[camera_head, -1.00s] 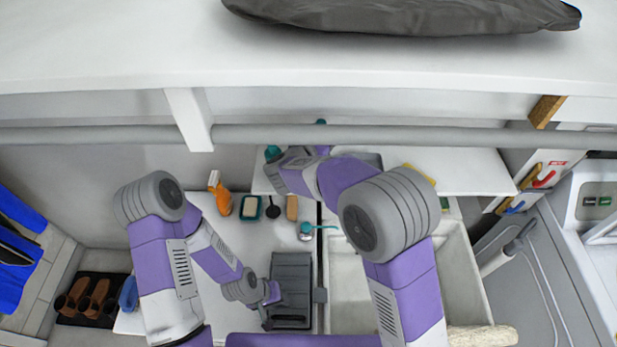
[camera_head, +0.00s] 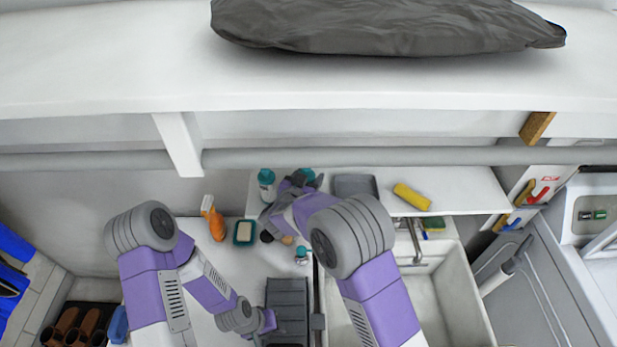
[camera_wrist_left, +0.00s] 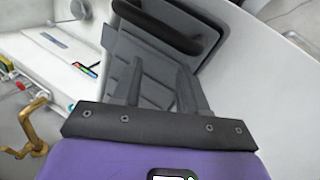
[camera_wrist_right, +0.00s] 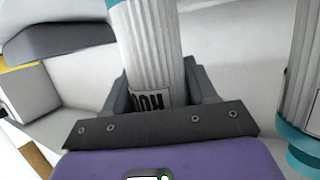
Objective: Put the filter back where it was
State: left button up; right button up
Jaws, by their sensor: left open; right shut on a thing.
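The filter is a white ribbed cylinder with a teal end and dark lettering. My right gripper (camera_wrist_right: 160,88) is shut on this filter (camera_wrist_right: 154,45) in the right wrist view. In the head view the teal end of the held filter (camera_head: 307,175) shows beside my right gripper (camera_head: 287,190), at the shelf's left part. A second similar filter (camera_wrist_right: 303,80) stands to the right in the right wrist view, apart from the held one; its teal top (camera_head: 266,178) shows in the head view. Whether the held filter touches the shelf cannot be told. My left gripper (camera_wrist_left: 158,80) is open and empty.
The white shelf (camera_head: 455,190) also bears a grey tray (camera_head: 355,186) and a yellow roll (camera_head: 412,197). A rail (camera_head: 400,157) runs above it. An orange spray bottle (camera_head: 215,222) and soap dish (camera_head: 244,232) stand left. A dark grey panel (camera_wrist_left: 165,60) lies beyond my left gripper.

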pick_arm(q)
jog(key=shift+s+f, duration=0.1)
pick_arm(e)
jog(key=shift+s+f, duration=0.1)
jog(key=o, duration=1.1)
jog(key=shift+o, duration=0.2)
jog(key=shift+r, duration=0.2)
pick_arm(q)
jog(key=shift+r, duration=0.25)
pick_arm(e)
jog(key=shift+s+a+r, duration=0.15)
jog(key=shift+s, duration=0.05)
pick_arm(q)
notch_tip(320, 180, up, 4)
jog(key=p, duration=0.4)
jog(key=shift+f, duration=0.15)
pick_arm(e)
jog(key=v, duration=1.1)
jog(key=shift+s, duration=0.2)
